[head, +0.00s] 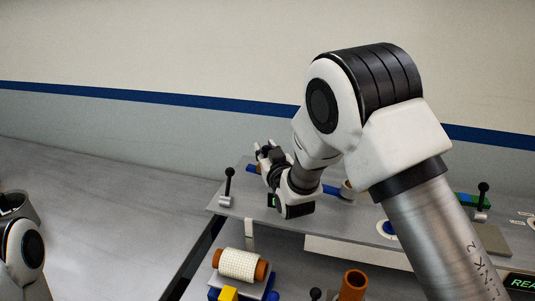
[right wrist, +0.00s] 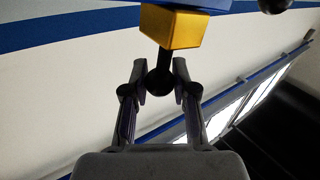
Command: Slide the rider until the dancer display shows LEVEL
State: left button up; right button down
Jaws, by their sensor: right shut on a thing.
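The rider is a yellow block (right wrist: 172,27) in the right wrist view, on a blue bar (right wrist: 215,4), with a black stem and ball knob (right wrist: 159,82). My right gripper (right wrist: 159,77) has its fingers on both sides of the knob and is shut on it. In the head view my right gripper (head: 265,151) is at the blue bar (head: 330,189), near its left end, and hides the rider. No display reading LEVEL is visible. A dark display (head: 522,284) at the lower right shows green letters "REA", cut off by the edge. My left gripper is out of view.
A black-knobbed lever (head: 228,185) stands left of the right gripper, another (head: 482,195) at the right. A cream-wound spool (head: 240,265) and an orange tube (head: 353,284) are in front. The grey surface (head: 110,220) at left is largely clear.

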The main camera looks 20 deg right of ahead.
jog(key=shift+w+a+f, duration=0.15)
jog(key=shift+w+a, duration=0.3)
jog(key=shift+a, duration=0.25)
jog(key=c, duration=0.9)
grip_release()
jog(key=shift+s+d+r, duration=0.2)
jog(key=shift+s+d, duration=0.25)
jog(key=shift+d, duration=0.35)
jog(key=shift+s+d, duration=0.1)
jog(key=shift+d, duration=0.05)
jog(key=shift+w+a+f, duration=0.15)
jog(key=shift+w+a, duration=0.1)
jog(key=shift+a, duration=0.3)
jog(key=s, duration=1.2)
jog(key=shift+d, duration=0.15)
